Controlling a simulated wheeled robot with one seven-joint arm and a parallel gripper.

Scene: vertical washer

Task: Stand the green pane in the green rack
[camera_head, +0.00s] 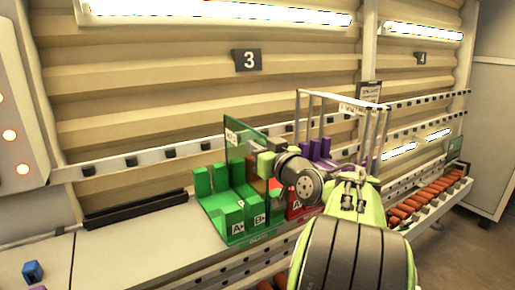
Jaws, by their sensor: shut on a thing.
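The green pane (236,152) is a thin, see-through upright sheet with a white label near its top left corner. My gripper (267,160) is shut on its right side. The green rack (221,212) stands on the counter's front part, with several blocks and white labels on its front. The pane is above and behind the rack's front blocks, roughly upright. Its lower edge is hidden by the blocks, so I cannot tell whether it sits in a slot or hangs above it. My arm comes in from the right and hides part of the rack's right side.
A red rack (298,207) stands just right of the green rack, partly behind my arm. Purple blocks (321,148) and a white frame (343,100) are behind. A black tray (135,208) lies left. A blue block (33,271) is front left. The left counter (130,245) is clear.

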